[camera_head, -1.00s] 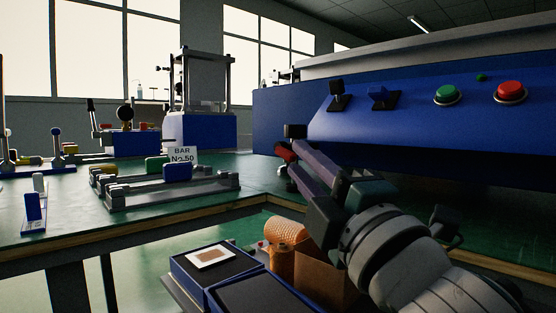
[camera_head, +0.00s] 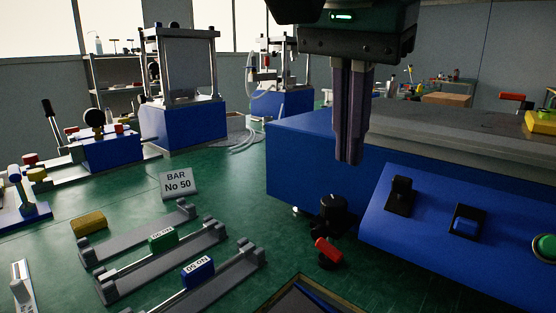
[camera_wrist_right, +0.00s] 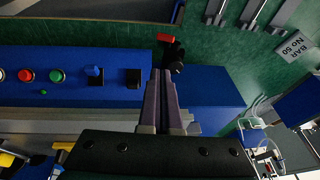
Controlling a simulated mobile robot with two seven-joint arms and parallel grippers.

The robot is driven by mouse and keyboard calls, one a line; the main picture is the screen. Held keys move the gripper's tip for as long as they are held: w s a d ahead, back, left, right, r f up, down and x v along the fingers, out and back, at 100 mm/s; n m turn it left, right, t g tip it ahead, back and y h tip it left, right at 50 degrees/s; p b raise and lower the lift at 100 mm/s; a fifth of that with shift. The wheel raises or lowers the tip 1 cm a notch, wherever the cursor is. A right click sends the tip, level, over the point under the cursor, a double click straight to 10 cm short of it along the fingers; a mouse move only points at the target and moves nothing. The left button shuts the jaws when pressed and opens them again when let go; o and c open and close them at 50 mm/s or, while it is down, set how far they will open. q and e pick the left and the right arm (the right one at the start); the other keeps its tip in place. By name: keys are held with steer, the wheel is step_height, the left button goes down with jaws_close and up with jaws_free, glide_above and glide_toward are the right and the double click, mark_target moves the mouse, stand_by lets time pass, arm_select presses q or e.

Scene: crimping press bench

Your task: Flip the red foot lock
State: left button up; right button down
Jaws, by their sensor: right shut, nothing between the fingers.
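The red foot lock (camera_head: 328,250) is a small red tab on a black base on the green bench. It lies just in front of a black round foot (camera_head: 333,212) at the blue press's near corner. The red tab also shows in the right wrist view (camera_wrist_right: 166,38), beyond the fingertips. My right gripper (camera_head: 349,162) points down with its long purple-grey fingers shut and empty. In the head view it shows above the lock, apart from it. The fingers also show closed together in the right wrist view (camera_wrist_right: 161,73). My left gripper is out of view.
The blue press (camera_head: 300,165) stands beside the lock, with a sloped panel (camera_head: 425,235) of switches to the right. Grey rail fixtures (camera_head: 160,262) and a "BAR No 50" sign (camera_head: 178,183) stand to the left. Green bench is clear between sign and lock.

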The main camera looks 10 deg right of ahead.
steer(key=b, duration=0.1)
glide_toward(333, 246)
steer(key=x, duration=0.5)
steer(key=shift+d+f, duration=0.2)
steer(key=shift+w+a+f, duration=0.1)
steer(key=shift+w+f, duration=0.05)
steer(key=shift+f, duration=0.25)
steer(key=shift+b, duration=0.35)
